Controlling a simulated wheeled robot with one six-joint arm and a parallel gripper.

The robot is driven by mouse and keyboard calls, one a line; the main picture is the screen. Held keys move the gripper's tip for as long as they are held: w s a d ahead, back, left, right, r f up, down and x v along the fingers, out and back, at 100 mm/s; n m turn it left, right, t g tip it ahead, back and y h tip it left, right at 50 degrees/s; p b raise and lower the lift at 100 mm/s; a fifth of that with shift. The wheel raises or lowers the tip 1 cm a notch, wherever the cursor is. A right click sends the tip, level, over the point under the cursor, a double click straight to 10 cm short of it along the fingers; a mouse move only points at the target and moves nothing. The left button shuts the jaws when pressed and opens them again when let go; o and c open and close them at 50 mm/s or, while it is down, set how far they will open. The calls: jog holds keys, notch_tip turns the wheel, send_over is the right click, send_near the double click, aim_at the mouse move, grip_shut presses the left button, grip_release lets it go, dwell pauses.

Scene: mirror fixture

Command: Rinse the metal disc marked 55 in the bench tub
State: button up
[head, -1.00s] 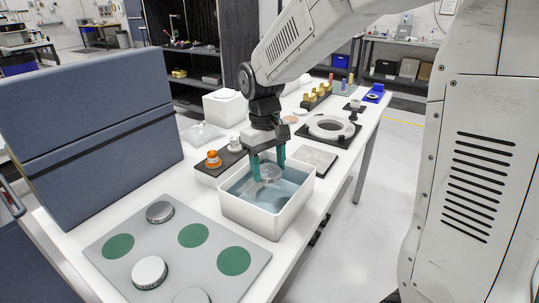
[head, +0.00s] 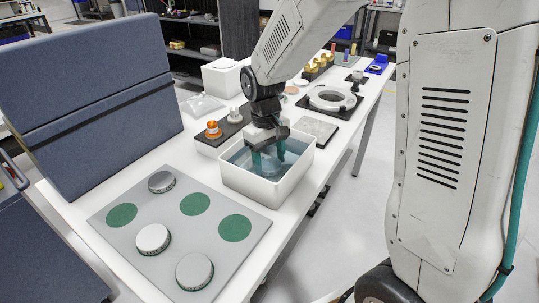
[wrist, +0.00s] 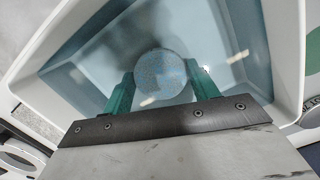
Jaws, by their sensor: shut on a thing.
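The white bench tub (head: 236,181) stands on the bench and holds bluish water. My gripper (head: 268,161) points down into the tub, its green fingers dipping into the water. In the wrist view my gripper (wrist: 160,88) is shut on a round metal disc (wrist: 163,72), one finger on each side. The disc looks speckled and bluish, apparently under the water. No number can be read on it. In the head view the fingers and water largely hide it.
A grey plate (head: 135,232) with green circles and three metal discs (head: 153,239) lies in front of the tub. A dark stand with an orange-topped piece (head: 213,130) is left of the tub. A blue panel (head: 95,95) stands at the left.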

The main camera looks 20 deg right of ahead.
jog(key=shift+a, duration=0.1)
dwell(0.3)
jog(key=shift+s+a, duration=0.45)
jog(key=shift+a, duration=0.15)
jog(key=shift+w+d, duration=0.1)
jog(key=shift+d, duration=0.05)
jog(key=shift+w+d, duration=0.35)
jog(key=shift+d, duration=0.2)
jog(key=shift+s+a, duration=0.1)
jog(key=shift+a, duration=0.05)
jog(key=shift+s+a, duration=0.35)
jog(key=shift+a, duration=0.2)
jog(key=shift+w+d, duration=0.1)
jog(key=shift+d, duration=0.05)
dwell(0.4)
jog(key=shift+w+d, duration=0.35)
jog(key=shift+d, duration=0.2)
